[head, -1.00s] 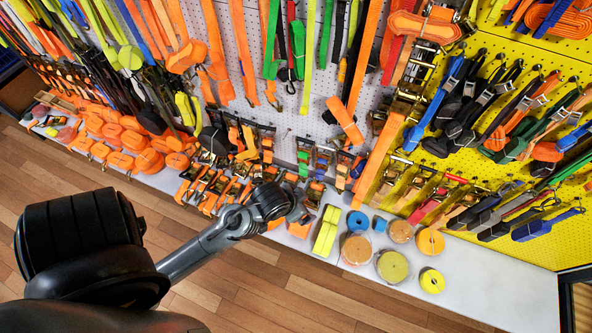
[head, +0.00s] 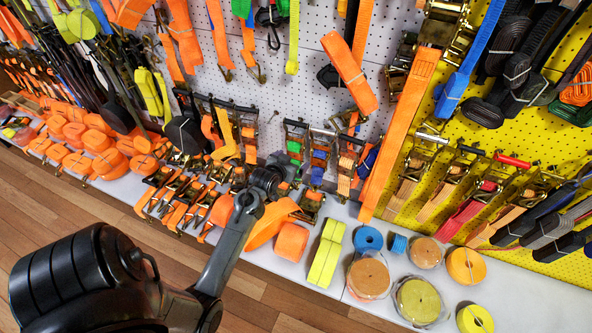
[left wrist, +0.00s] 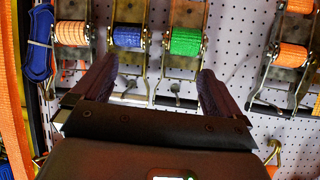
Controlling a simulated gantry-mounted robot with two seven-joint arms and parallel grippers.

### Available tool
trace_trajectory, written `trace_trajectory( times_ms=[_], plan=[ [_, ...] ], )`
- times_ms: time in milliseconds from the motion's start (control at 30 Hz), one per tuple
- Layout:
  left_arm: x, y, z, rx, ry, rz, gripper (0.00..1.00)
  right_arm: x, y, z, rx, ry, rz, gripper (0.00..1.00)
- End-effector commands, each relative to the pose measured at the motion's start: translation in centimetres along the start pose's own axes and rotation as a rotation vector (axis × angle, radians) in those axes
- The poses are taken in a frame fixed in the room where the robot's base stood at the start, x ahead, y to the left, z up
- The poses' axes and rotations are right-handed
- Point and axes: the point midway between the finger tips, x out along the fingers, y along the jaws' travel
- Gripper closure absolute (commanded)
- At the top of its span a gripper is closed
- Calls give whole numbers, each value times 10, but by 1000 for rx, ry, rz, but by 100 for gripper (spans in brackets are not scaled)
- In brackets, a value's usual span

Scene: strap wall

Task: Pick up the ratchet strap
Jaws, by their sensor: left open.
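Several ratchet straps hang on the pegboard; which one the task means I cannot tell. In the left wrist view, a ratchet with blue webbing (left wrist: 128,36) and one with green webbing (left wrist: 186,40) hang side by side ahead of my left gripper (left wrist: 155,80). Its two dark fingers are apart, with nothing held between them. In the head view, the left gripper (head: 283,165) is small and partly hidden, at the lower wall beside a green-and-blue row of ratchets (head: 320,155). Contact cannot be told. My right gripper is not in view.
Orange-webbed ratchets flank the pair in the left wrist view, one at right (left wrist: 292,53). A white ledge (head: 505,290) below the wall holds webbing rolls, including a yellow one (head: 326,255) and a blue one (head: 368,239). Wooden floor (head: 70,225) is open in front.

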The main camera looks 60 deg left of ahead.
Motion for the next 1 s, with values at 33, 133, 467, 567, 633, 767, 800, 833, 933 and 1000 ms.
trace_trajectory(
  times_ms=[33,133,467,567,633,767,800,833,933,1000],
  plan=[
    [19,-4,25,-22,15,-11,0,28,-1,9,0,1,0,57],
    [36,-13,43,-54,44,-30,0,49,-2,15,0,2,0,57],
    [70,-27,68,-107,89,-60,0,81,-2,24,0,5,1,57],
    [84,-29,68,-110,92,-62,0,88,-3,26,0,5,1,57],
    [94,-30,67,-110,92,-62,0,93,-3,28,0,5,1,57],
    [108,-31,65,-109,91,-62,0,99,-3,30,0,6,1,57],
    [111,-31,65,-109,90,-62,0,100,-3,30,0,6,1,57],
    [113,-32,64,-109,90,-62,0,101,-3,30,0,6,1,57],
    [116,-32,63,-109,89,-62,0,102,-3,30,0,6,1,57],
    [119,-33,63,-109,89,-62,0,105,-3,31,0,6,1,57]
  ],
)
